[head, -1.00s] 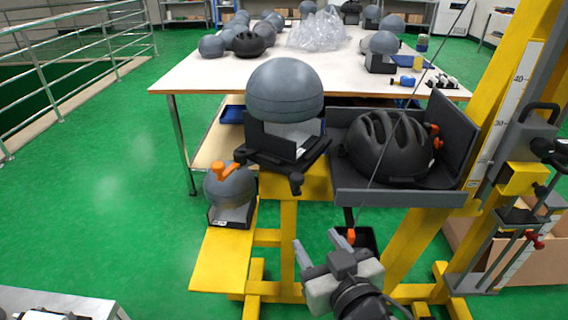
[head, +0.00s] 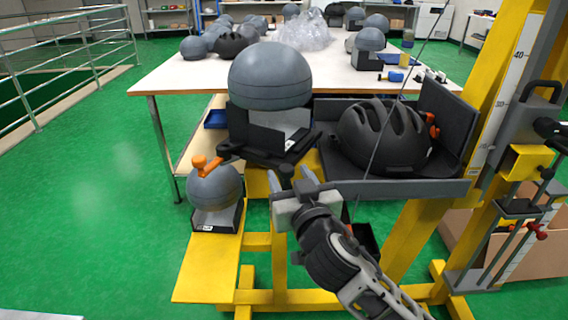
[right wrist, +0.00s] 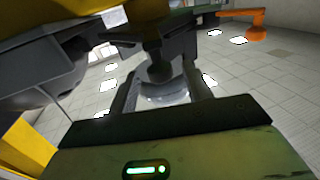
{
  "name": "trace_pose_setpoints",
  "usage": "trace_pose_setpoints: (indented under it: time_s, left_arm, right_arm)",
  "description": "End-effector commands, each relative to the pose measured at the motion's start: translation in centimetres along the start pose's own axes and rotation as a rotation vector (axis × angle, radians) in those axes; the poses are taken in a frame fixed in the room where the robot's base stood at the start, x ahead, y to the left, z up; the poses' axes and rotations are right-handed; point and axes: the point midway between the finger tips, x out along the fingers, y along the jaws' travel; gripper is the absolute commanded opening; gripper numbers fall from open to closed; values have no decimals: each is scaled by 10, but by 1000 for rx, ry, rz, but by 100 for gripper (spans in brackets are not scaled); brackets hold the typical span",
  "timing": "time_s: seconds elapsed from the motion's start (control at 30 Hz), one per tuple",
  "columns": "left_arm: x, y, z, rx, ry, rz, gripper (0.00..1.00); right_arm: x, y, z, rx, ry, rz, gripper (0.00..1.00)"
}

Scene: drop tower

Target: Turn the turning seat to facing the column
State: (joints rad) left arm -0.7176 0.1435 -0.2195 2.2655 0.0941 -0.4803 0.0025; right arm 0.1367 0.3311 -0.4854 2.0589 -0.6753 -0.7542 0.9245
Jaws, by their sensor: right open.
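The turning seat (head: 262,156) is a black plate with stubby knobs, on top of a yellow post. It bears a grey domed headform (head: 270,76) on a dark and white block. My right gripper (head: 292,176) is open just below the seat's front edge, by a black downward knob (head: 284,171). In the right wrist view, a dark knob (right wrist: 159,72) shows between the two spread fingers; contact cannot be told. An orange handle (head: 205,166) shows left of the seat, and in the wrist view (right wrist: 250,33). The yellow column (head: 509,80) stands at right. My left gripper is out of view.
A grey tray (head: 400,187) holding a black helmet (head: 385,136) adjoins the seat on the right. A grey ball headform (head: 215,190) stands on a lower yellow step at left. A thin cable (head: 391,100) crosses before the helmet. A table (head: 190,76) with headforms stands behind.

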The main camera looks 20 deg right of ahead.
Motion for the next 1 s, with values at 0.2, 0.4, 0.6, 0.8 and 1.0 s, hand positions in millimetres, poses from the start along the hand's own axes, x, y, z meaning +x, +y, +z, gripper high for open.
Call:
trace_pose_setpoints:
  time_s: [0.2,0.4,0.6,0.8,1.0]
  left_arm:
    - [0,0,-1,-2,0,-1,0]
    - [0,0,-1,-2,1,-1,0]
    - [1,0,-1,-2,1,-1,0]
    - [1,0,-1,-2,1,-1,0]
    - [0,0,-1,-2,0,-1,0]
  right_arm:
    - [33,0,0,-3,0,0,49]
    - [44,0,1,0,-1,-1,49]
    - [44,0,1,-1,-1,-1,49]
    - [44,0,1,-1,-1,-1,8]
    - [44,0,1,-1,-1,-4,0]
